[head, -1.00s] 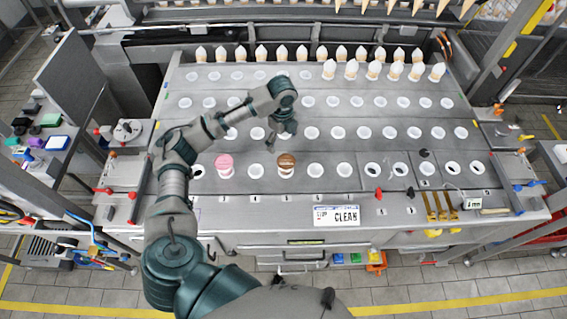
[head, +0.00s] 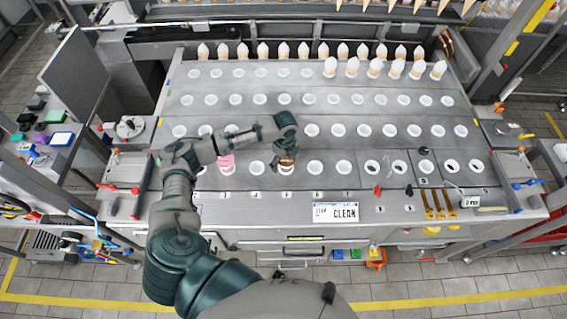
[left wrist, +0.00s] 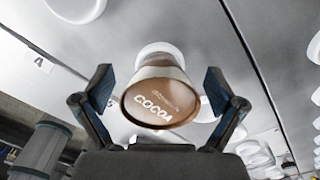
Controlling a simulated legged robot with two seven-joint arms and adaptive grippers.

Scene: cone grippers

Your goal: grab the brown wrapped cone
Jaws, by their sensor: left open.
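The brown wrapped cone (head: 287,163) stands in a white holder in the front row of the grey table, partly hidden by my left gripper in the head view. In the left wrist view its brown top (left wrist: 160,103), lettered "COCOA", faces the camera. My left gripper (head: 284,160) is over the cone. In the left wrist view the left gripper's two fingers (left wrist: 158,92) are open, one on each side of the cone, with a gap showing on both sides. My right gripper is not in view.
A pink-topped cone (head: 226,164) stands left of the brown one, close to my left forearm. White-topped cones (head: 375,68) stand in the back rows. Many white holders (head: 315,167) are empty. A "CLEAN" sign (head: 335,212) lies at the front.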

